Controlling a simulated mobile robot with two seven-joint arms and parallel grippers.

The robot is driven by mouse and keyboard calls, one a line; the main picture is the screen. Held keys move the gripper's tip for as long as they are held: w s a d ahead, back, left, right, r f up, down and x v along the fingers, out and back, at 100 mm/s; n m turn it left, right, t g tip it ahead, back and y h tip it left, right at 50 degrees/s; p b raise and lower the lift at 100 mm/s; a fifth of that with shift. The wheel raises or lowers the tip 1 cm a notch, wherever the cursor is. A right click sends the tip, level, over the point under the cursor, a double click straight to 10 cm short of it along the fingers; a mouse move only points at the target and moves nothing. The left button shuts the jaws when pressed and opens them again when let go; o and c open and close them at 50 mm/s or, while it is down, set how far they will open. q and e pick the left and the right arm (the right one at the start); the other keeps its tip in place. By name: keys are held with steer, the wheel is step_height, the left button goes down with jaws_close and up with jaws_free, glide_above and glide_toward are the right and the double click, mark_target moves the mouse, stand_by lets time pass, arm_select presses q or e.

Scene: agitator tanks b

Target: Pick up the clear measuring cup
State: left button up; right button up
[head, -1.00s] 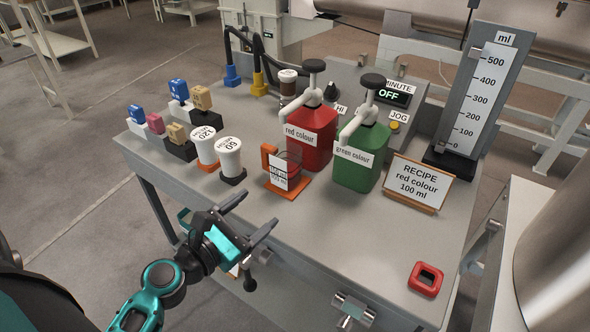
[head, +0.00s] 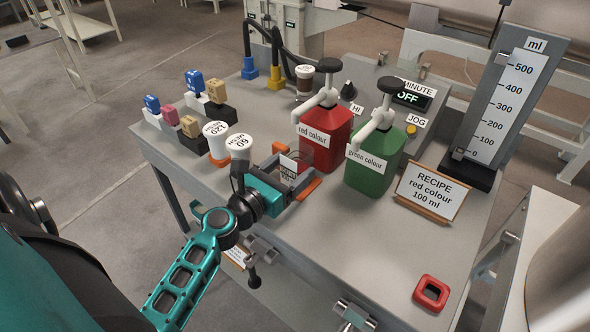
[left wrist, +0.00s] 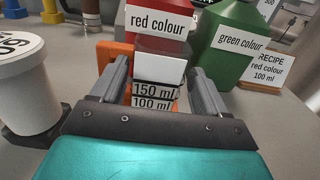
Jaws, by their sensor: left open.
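The clear measuring cup (head: 289,167) stands in an orange holder (head: 308,190) on the grey bench, in front of the red colour bottle. In the left wrist view the cup (left wrist: 160,66) shows see-through, with 150 ml and 100 ml labels toward me. My left gripper (head: 277,172) is open at the cup, coming from the bench's front side. In the left wrist view its fingers (left wrist: 160,78) lie on either side of the cup, with a visible gap on each side. The gripper partly hides the cup and holder in the head view. My right gripper is not in view.
The red colour bottle (head: 325,142) and green colour bottle (head: 374,162) stand close behind the cup. A white 60 cup (head: 239,147) stands close to the left. The recipe sign (head: 430,190) is to the right. A red square ring (head: 431,292) lies front right, with clear bench around it.

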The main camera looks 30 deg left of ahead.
mark_target(305, 155)
arm_select(q)
steer(key=shift+w+f, duration=0.1)
steer(key=shift+w, duration=1.9)
steer(key=shift+c, duration=0.2)
steer(key=c, duration=1)
steer(key=shift+c, duration=0.2)
steer(key=shift+r, duration=0.2)
